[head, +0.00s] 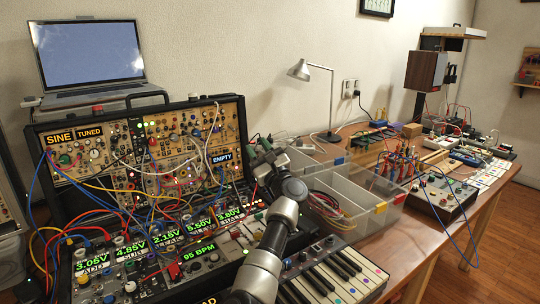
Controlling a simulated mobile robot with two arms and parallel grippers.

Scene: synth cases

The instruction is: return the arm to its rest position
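My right arm (270,250) comes in from the bottom middle and reaches up and away over the right end of the synth case (240,150). My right gripper (262,147) is dark and small at the end of this arm, in front of the case's right edge and the clear bins. Whether its fingers are open or shut is too small to tell. No held thing can be made out. Whether it touches the case cannot be told. My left arm and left gripper are not in view.
Patch cables (110,185) hang across the synth case. A laptop (87,55) stands behind it. A small keyboard (335,275) lies under my forearm. Clear bins (375,222) with cables stand right of the arm. A lamp (300,69) and a knobbed box (440,196) are farther off.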

